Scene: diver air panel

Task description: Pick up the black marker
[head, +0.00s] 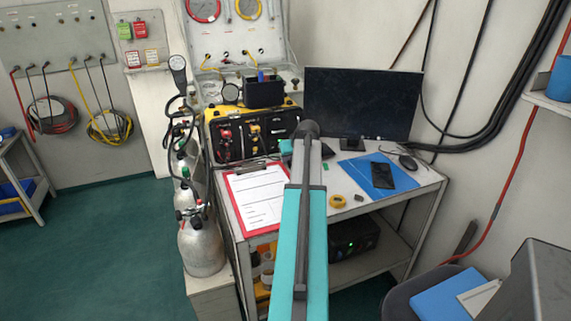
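I cannot make out a black marker for certain in the head view. A black holder (264,94) stands on the yellow-edged air panel, with small blue and yellow upright items at it, too small to name. My teal and grey arm reaches up the middle of the picture and covers part of the desk (430,178). My gripper's fingers do not show; they are hidden behind the arm or out of view. The desk area behind the arm is hidden too.
A red clipboard (233,188) lies on the desk's left. A monitor (362,101), blue mat (402,175) with a dark phone-like device (382,175), mouse (407,162) and yellow tape roll (337,201) are right. Gas cylinders (200,245) stand left; a chair (400,299) is front right.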

